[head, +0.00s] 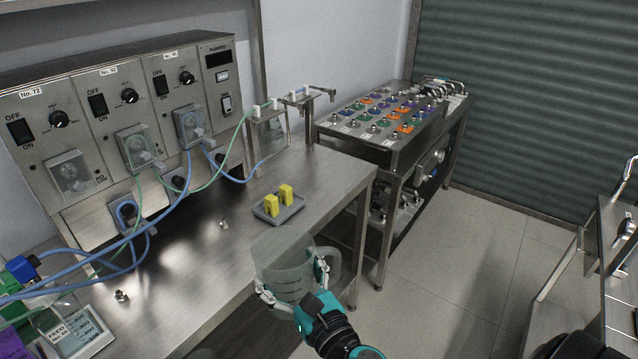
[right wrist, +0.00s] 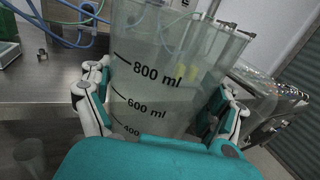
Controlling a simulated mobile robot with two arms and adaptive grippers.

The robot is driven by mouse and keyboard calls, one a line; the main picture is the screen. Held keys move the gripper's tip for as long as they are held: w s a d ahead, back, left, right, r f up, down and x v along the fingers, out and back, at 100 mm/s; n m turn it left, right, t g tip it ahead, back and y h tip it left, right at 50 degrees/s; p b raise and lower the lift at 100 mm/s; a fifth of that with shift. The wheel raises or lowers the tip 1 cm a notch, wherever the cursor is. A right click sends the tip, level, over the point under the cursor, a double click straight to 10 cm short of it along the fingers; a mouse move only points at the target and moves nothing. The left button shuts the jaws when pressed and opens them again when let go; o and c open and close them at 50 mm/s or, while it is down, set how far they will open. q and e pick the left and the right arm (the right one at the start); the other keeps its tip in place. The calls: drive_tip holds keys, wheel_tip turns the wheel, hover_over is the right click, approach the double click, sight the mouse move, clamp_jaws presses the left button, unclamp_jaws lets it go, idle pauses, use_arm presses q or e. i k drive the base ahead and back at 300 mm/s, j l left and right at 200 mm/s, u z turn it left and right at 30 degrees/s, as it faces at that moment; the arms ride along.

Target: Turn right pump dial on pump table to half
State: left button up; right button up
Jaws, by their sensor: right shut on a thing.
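The pump bank (head: 90,80) stands at the back of the steel pump table (head: 330,175) in the head view. Its right pump dial (head: 187,78) is a black knob beside a rocker switch; its exact setting is too small to read. Two similar dials, the middle one (head: 130,96) and the left one (head: 59,119), sit to its left. My right gripper (head: 292,286) is shut on a clear measuring jug (head: 285,255), held at the table's front edge, well away from the dials. The jug's millilitre marks show in the right wrist view (right wrist: 160,85). My left gripper is not in view.
Blue and green tubes (head: 215,170) hang in front of the pumps. A grey tray (head: 278,212) with two yellow blocks sits right of centre. A small metal fitting (head: 223,223) stands nearby. A feed card (head: 72,330) lies front left. A rack (head: 385,125) stands beyond the table.

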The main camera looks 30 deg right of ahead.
sight(336, 157)
drive_tip(key=i+l+z, duration=0.2)
drive_tip(key=z, duration=0.25)
drive_tip(key=i+l+z, duration=0.15)
drive_tip(key=z, duration=0.35)
drive_tip(key=i+u, duration=0.25)
drive_tip(key=i, duration=0.15)
drive_tip(key=i+l+u, duration=0.3)
drive_tip(key=i+u, duration=0.35)
drive_tip(key=k+l, duration=0.05)
drive_tip(key=k, duration=0.05)
